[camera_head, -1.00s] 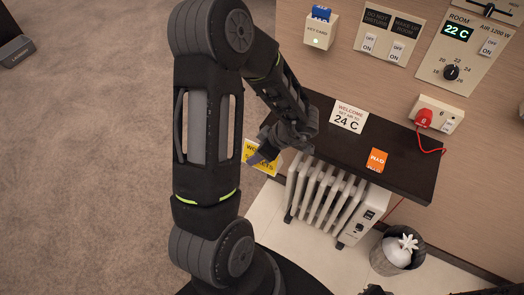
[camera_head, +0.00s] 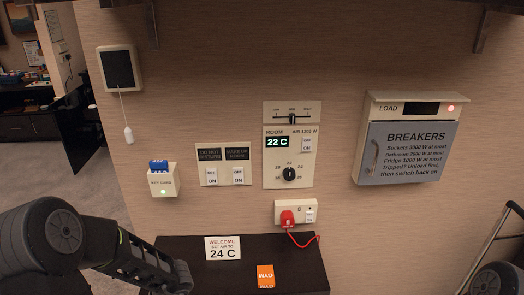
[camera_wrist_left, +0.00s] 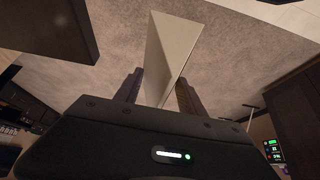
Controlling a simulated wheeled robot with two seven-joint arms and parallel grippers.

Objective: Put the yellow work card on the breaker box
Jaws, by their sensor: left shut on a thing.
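The breaker box (camera_head: 405,150) is a grey-doored box on the wall at the right of the head view, with "BREAKERS" lettering, a handle on its left side and a pale top housing marked LOAD with a red light. In the left wrist view my left gripper (camera_wrist_left: 160,80) is shut on a folded, tent-shaped card (camera_wrist_left: 168,50). Its faces look pale grey-white from here; the yellow printed side is hidden. In the head view my left arm enters at lower left, and its gripper is cut off or unclear at the bottom edge. My right gripper is not in view.
A dark shelf (camera_head: 215,275) below holds a white welcome card (camera_head: 222,248) and an orange card (camera_head: 265,276). A red plug (camera_head: 287,219) with cable sits in a wall socket. Wall controls (camera_head: 289,150) and a keycard holder (camera_head: 163,180) are left of the breaker box.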

